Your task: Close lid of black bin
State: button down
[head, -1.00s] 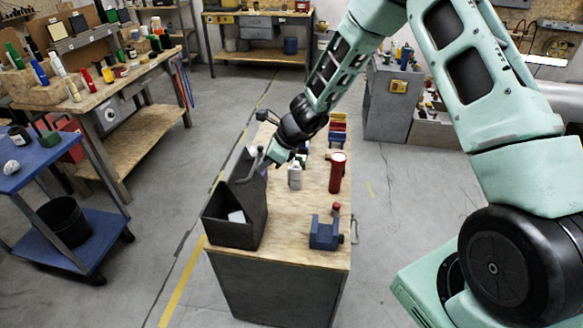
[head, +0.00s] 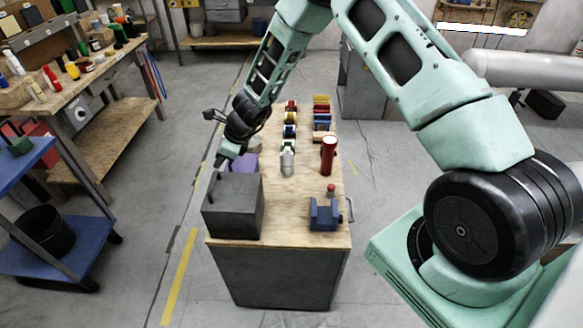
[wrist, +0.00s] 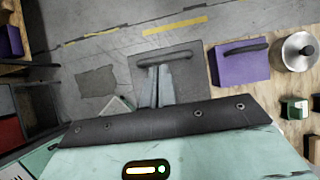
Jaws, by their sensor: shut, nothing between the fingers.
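The black bin (head: 232,217) stands at the near left corner of the wooden-topped bench. Its lid (head: 240,187) lies down flat over the top, so the inside is hidden. A bar handle (head: 213,188) shows on the lid's left side. My gripper (head: 219,163) is shut and empty, just beyond the lid's far left part. In the wrist view my gripper's fingers (wrist: 161,88) are together in front of the lid (wrist: 192,72), pointing towards its handle (wrist: 167,61). I cannot tell whether the fingertips touch it.
A purple box (wrist: 240,65) and a round metal-lidded pot (wrist: 298,50) stand beside the bin. A blue vise (head: 323,214), a red cylinder (head: 328,155) and several small items fill the bench's right and far parts. A blue cart (head: 60,245) stands left, with clear floor between.

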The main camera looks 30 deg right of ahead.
aim_at(212, 181)
jog(key=x, duration=0.4)
jog(key=a+x, duration=0.1)
jog(key=x, duration=0.1)
jog(key=shift+w+r+b, duration=0.3)
jog(key=shift+r+b, duration=0.1)
jog(key=shift+x, duration=1.15)
jog(key=shift+r, duration=0.1)
